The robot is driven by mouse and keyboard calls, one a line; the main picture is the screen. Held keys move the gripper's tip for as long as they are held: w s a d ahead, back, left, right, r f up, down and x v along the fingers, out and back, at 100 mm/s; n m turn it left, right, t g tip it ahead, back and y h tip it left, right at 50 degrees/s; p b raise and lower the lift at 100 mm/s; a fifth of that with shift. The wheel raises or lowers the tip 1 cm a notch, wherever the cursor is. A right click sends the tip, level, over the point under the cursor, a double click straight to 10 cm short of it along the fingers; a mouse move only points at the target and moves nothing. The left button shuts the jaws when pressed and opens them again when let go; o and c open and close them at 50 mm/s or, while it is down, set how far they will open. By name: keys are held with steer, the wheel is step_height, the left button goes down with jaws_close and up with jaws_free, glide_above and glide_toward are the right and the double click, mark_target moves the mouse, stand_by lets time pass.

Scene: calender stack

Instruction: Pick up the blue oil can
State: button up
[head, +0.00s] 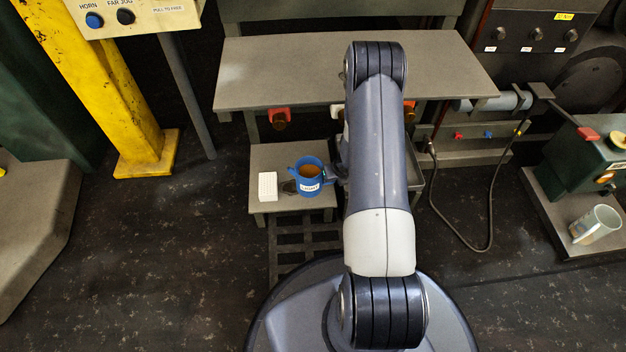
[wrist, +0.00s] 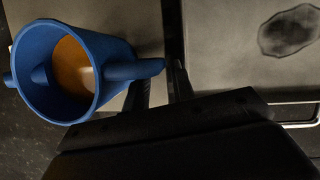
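The blue oil can (head: 309,185) is an open blue vessel with brownish liquid inside and a white label. It is at the small low grey bench, left of my arm in the head view. In the wrist view the can (wrist: 112,54) fills the upper left, with its handle pointing right towards my gripper (wrist: 160,80). My two fingers are apart, with a gap between them, and the handle's end is at that gap, overlapping the left finger. I cannot tell whether a finger touches it. In the head view my arm mostly hides the gripper.
The low bench (head: 285,155) also bears a white card (head: 267,186) and a dark stain (head: 289,187). A larger grey table (head: 280,70) is behind, with red-and-brown knobs below its edge. A yellow post (head: 135,120) stands left. A mug (head: 594,224) is far right.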

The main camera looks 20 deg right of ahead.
steer(key=shift+w+d+f, duration=0.1)
steer(key=shift+w+f, duration=0.6)
steer(key=shift+f, duration=0.15)
jaws_close()
